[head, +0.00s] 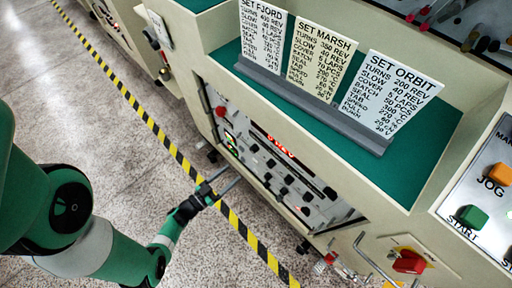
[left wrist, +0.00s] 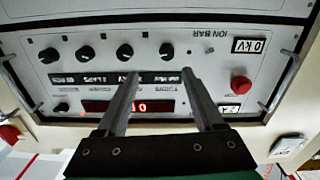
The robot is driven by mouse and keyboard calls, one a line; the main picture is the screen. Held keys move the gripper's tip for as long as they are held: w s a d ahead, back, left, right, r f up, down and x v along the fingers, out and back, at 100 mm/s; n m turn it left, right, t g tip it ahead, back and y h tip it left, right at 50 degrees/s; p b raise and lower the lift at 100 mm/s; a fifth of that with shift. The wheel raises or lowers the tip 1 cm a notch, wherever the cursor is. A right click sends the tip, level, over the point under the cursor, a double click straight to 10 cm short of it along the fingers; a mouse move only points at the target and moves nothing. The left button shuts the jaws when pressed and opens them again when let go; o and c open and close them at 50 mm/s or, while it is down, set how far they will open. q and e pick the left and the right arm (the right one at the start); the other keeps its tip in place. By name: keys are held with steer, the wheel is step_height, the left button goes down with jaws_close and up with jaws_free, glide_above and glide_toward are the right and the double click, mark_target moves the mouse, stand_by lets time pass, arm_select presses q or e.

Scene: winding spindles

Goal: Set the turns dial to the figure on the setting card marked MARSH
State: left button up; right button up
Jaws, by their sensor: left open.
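Below is the control panel (head: 285,172) with black knobs and a red lit display (head: 280,145) that seems to show 0 REV. In the left wrist view the panel is upside down. A black knob (left wrist: 167,50) near lettering like TURNS is probably the turns dial. My left gripper (head: 228,177) is open and empty before the panel; its fingers (left wrist: 160,75) point toward the knobs, apparently not touching.
The FJORD card (head: 262,35) and ORBIT card (head: 390,90) flank MARSH in a grey holder. A red button (left wrist: 240,85) and metal handles (left wrist: 292,68) stick out from the panel. A red knob (head: 408,262) is at lower right. Striped floor tape (head: 150,120) runs past the machine.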

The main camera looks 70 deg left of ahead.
mark_target(252, 151)
arm_select(q)
steer(key=b+x, duration=0.2)
steer(key=x, duration=0.3)
steer(key=a+b+x, duration=0.1)
steer(key=b+x, duration=0.1)
steer(key=x, duration=0.4)
steer(key=shift+a+r, duration=0.2)
steer(key=shift+a, duration=0.1)
steer(key=shift+w+a+r, duration=0.1)
steer(key=shift+w+a, duration=0.1)
steer(key=shift+w, duration=0.3)
jaws_close()
